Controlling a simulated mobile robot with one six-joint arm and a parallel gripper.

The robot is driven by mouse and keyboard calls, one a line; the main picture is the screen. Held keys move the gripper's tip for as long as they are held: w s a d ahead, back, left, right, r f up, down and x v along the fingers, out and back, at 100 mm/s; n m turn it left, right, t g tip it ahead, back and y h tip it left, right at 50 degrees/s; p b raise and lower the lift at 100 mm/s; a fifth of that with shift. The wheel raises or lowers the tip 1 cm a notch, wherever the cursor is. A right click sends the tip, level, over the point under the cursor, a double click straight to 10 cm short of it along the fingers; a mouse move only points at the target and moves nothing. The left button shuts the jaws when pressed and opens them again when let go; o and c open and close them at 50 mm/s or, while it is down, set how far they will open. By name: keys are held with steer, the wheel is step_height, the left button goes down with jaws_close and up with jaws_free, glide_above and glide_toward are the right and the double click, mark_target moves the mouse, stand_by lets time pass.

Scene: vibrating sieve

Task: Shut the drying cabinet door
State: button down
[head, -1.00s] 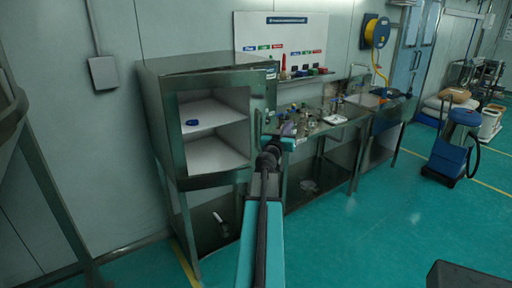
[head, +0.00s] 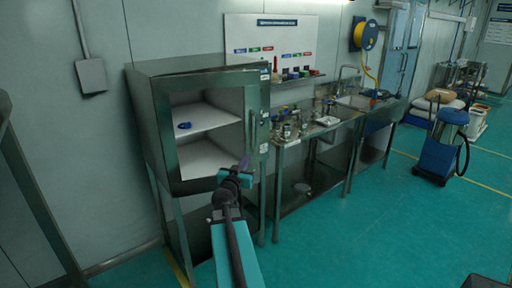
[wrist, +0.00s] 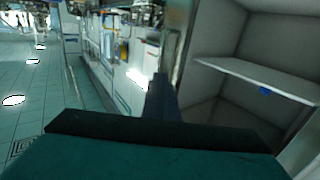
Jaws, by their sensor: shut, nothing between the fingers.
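The drying cabinet (head: 165,140) is a steel box on legs at the left of the head view. Its front is open, showing a pale interior with a shelf (head: 205,118). My gripper (head: 243,165) is shut and empty, in front of the lower right of the opening, close to the door's lower part. I cannot tell whether it touches the door. In the wrist view the shut fingers (wrist: 165,95) point toward the edge beside the cabinet's shelf (wrist: 255,78).
A steel bench (head: 310,135) with bottles and a sink stands right of the cabinet. A blue wheeled unit (head: 440,155) stands farther right. The teal floor (head: 345,235) before the bench is clear.

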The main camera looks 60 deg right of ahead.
mark_target(256, 143)
steer(key=shift+d, duration=0.1)
steer(key=shift+p+x, duration=0.6)
steer(key=shift+x, duration=6.35)
